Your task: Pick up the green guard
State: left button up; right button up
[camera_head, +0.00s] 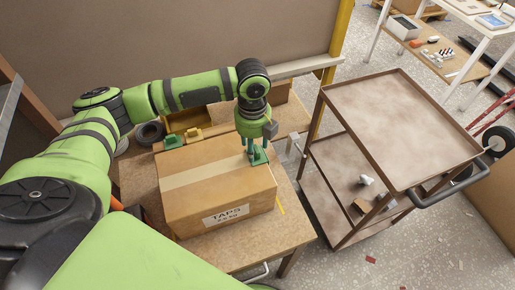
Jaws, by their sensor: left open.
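A small dark-green piece (260,157), which looks like the green guard, is at the far right corner of the top of a cardboard box (205,182) marked TAPS. My left gripper (252,152) points down right at it with its jaws open. The fingers partly hide the piece, and I cannot tell whether they touch it. A second green piece (173,141) shows behind the box, to the left. My right gripper is not in view.
The box stands on a wooden table (240,255). A yellow bin (187,122) and a dark roll (150,133) are behind it. A brown two-tier cart (395,115) stands close on the right, its top empty. A white shelf unit (470,20) is farther back.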

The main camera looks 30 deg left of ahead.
aim_at(258, 149)
pick_arm(q)
jog(key=shift+s+d+f, duration=0.2)
jog(key=shift+d+f, duration=0.2)
jog(key=shift+f, duration=0.3)
jog(key=shift+w+a, duration=0.1)
jog(key=shift+a, duration=0.05)
grip_shut()
jog(key=shift+r, duration=0.4)
jog(key=r+b, duration=0.2)
jog(key=r, duration=0.1)
jog(key=shift+w+d+r, duration=0.1)
jog(key=shift+d+r, duration=0.15)
jog(key=shift+d, duration=0.15)
jog(key=w+d+r+b, duration=0.3)
jog(key=d+r, duration=0.3)
jog(key=d, duration=0.4)
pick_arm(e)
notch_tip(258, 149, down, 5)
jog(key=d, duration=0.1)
pick_arm(q)
notch_tip(258, 149, up, 8)
jog(key=p, duration=0.8)
jog(key=shift+s+d+f, duration=0.15)
jog(key=shift+d, duration=0.1)
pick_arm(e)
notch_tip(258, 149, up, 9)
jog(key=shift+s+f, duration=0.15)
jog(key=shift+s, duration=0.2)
